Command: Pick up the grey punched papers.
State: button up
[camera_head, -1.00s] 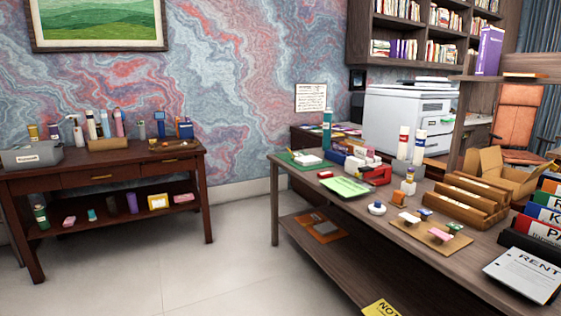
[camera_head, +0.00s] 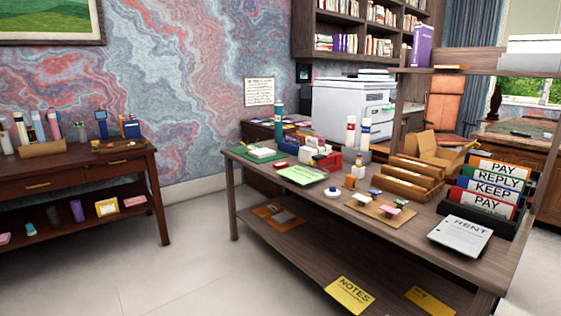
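A light grey-white stack of sheets marked "RENT" (camera_head: 460,237), with what look like small dark holes along its top edge, lies at the front right edge of the brown desk (camera_head: 330,208). It is the sheet that best fits the grey punched papers. It sits just in front of a black holder (camera_head: 484,216) with upright folders marked PAY, REPLY and KEEP. My gripper is not in view.
A green sheet (camera_head: 302,175), a red hole punch or box (camera_head: 327,162), a tan board (camera_head: 380,207) with stamps and wooden trays (camera_head: 412,178) are on the desk. Yellow NOTES pads (camera_head: 349,295) are on the lower shelf. The floor (camera_head: 195,260) at left is clear.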

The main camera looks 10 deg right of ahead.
aim_at(468, 237)
jog(key=i+j+z, duration=0.25)
jog(key=i+j, duration=0.2)
jog(key=i, duration=0.25)
jog(key=i+j+z, duration=0.25)
jog(key=i+j, duration=0.4)
